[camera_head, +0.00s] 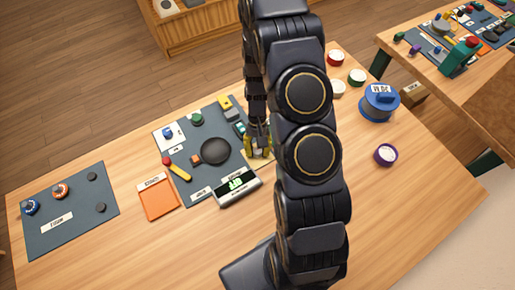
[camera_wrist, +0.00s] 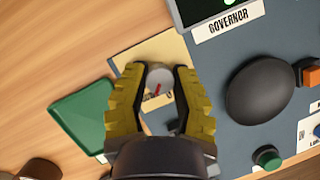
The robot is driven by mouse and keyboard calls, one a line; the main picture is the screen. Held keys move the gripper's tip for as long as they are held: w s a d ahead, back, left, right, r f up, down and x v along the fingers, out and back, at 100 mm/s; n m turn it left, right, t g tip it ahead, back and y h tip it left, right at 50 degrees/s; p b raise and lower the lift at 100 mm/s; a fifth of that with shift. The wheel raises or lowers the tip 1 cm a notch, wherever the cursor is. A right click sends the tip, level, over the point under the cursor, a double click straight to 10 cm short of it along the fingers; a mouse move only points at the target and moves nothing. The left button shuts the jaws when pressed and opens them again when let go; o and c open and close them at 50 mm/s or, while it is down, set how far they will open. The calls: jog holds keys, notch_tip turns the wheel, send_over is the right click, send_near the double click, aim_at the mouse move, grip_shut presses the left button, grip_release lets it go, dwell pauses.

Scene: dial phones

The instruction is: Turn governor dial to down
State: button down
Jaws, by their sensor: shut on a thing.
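The governor dial (camera_wrist: 159,76) is a small round pale grey knob with a red pointer mark, set on a beige plate (camera_wrist: 133,56). It sits near the sign reading GOVERNOR (camera_wrist: 228,22). My gripper (camera_wrist: 158,70) has yellow ridged fingers, one on each side of the knob, shut on it. The pointer mark shows between the fingers, slanting in the picture; the scale around it is mostly hidden. In the head view my gripper (camera_head: 258,146) is at the right edge of the dark panel, and the dial is hidden behind it and my arm.
A black dome (camera_wrist: 259,91) stands to the right of the fingers in the wrist view. A display box with green digits (camera_head: 237,187) stands at the panel's near edge. A green tray (camera_wrist: 82,118) lies left of the gripper. An orange tray (camera_head: 158,199) lies beside the panel.

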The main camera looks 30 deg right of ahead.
jog(key=shift+s, duration=0.1)
dwell(0.4)
jog(key=c, duration=0.8)
grip_release()
jog(key=v, duration=1.2)
jog(key=shift+d, duration=0.15)
